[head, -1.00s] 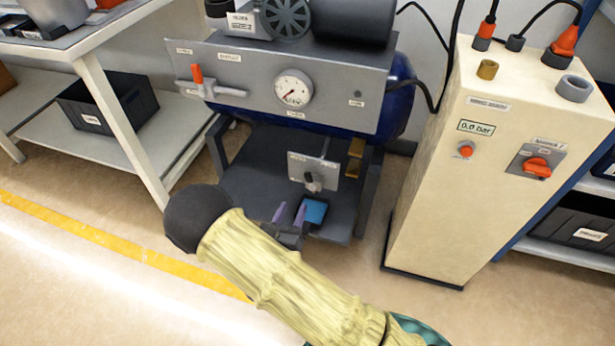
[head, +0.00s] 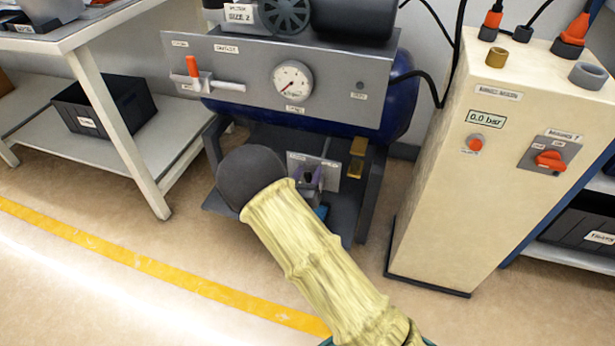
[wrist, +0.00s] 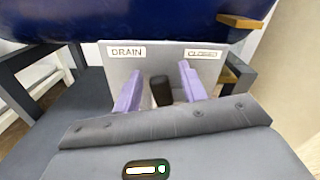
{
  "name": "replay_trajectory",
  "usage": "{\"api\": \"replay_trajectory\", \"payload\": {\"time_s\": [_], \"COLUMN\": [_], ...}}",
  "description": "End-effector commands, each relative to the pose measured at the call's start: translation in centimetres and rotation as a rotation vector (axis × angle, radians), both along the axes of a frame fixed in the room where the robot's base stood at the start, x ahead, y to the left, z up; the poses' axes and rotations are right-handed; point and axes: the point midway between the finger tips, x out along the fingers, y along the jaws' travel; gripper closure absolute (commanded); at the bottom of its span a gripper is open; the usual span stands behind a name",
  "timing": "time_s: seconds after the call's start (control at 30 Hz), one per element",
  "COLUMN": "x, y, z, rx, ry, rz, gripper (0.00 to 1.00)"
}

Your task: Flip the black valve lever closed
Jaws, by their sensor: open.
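The black valve lever (wrist: 161,90) stands upright in front of a grey plate (wrist: 165,57) labelled DRAIN on the left and CLOSED on the right in the wrist view. My gripper (wrist: 160,92) is open, with one purple finger on each side of the lever. I cannot tell whether either finger touches it. In the head view the grey plate (head: 328,177) sits low under the blue tank, and my gripper (head: 313,180) is in front of it, largely hiding the lever.
The blue tank (wrist: 120,20) hangs above the plate, with dark frame legs (wrist: 20,95) at the sides. A beige cabinet (head: 460,180) reading 0.0 bar stands at right. An upper panel holds a gauge (head: 293,84) and an orange-handled valve (head: 193,68).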

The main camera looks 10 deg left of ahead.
Motion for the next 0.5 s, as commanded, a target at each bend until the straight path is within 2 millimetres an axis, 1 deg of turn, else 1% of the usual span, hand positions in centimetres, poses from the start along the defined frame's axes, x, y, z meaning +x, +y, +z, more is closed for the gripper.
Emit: {"api": "replay_trajectory", "payload": {"time_s": [0.13, 0.17, 0.3, 0.37, 0.5], "x": [-0.02, -0.03, -0.04, -0.05, -0.06], "y": [0.01, 0.02, 0.03, 0.03, 0.01], "z": [0.04, 0.04, 0.03, 0.03, 0.03], "rx": [0.000, 0.000, 0.000, 0.000, 0.003], "ry": [0.000, 0.000, 0.000, 0.000, -0.001], "rz": [0.000, 0.000, 0.000, 0.000, 0.000], "gripper": [0.58, 0.60, 0.88, 0.99, 1.00]}}
